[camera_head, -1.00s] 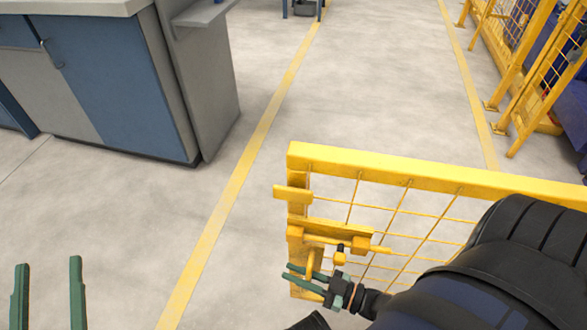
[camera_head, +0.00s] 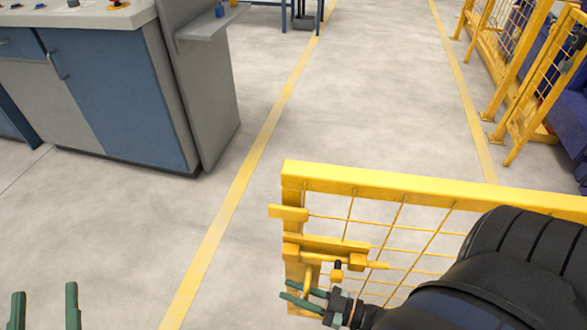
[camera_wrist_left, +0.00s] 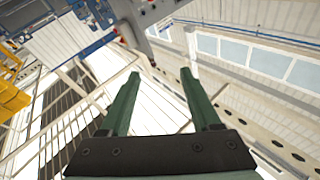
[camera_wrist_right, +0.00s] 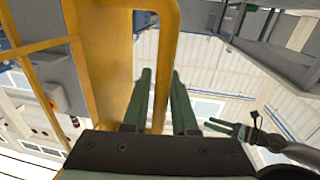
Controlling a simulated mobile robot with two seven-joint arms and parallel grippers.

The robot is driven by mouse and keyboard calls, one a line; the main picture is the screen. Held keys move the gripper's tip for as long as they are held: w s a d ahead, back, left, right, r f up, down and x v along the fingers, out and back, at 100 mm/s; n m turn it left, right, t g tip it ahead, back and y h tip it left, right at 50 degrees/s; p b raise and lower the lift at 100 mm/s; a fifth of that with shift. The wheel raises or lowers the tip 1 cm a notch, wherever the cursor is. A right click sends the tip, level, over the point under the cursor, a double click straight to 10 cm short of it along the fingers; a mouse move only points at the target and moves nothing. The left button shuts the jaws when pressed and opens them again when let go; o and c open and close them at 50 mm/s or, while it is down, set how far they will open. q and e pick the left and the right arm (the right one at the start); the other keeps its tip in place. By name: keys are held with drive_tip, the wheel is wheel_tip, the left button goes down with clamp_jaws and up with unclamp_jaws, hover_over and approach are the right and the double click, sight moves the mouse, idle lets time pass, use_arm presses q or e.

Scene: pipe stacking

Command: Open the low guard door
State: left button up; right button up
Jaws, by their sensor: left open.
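The low guard door (camera_head: 430,183) is a yellow frame with wire mesh at the lower right of the head view. Its left end carries a latch with a sliding bolt (camera_head: 330,247) and a yellow U-shaped handle (camera_head: 308,275). My right gripper (camera_head: 301,293) is at the handle. In the right wrist view, the handle bar (camera_wrist_right: 166,60) passes between its fingers, which are closer together than the left ones and appear closed on it. My left gripper (camera_head: 45,312) is open and empty at the lower left, well away from the door; its fingers also show in the left wrist view (camera_wrist_left: 160,100).
A blue-grey cabinet (camera_head: 110,100) stands at the upper left with controls on top. A yellow floor line (camera_head: 240,190) runs between it and the door. Yellow mesh fencing (camera_head: 515,70) stands at the upper right. The floor beyond the door is clear.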

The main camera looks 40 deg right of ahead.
use_arm(q)
drive_tip(key=shift+r, duration=0.1)
use_arm(e)
drive_tip(key=shift+o, duration=1.4)
use_arm(q)
drive_tip(key=shift+n+g+y, duration=0.5)
drive_tip(key=shift+g+y, duration=0.1)
drive_tip(key=shift+g, duration=0.1)
drive_tip(key=f, duration=0.4)
drive_tip(key=shift+w+a+p, duration=0.15)
drive_tip(key=shift+w+p, duration=0.1)
drive_tip(key=shift+p, duration=0.05)
use_arm(e)
drive_tip(key=v, duration=1.2)
drive_tip(key=shift+s, duration=0.2)
use_arm(q)
drive_tip(key=shift+r, duration=0.15)
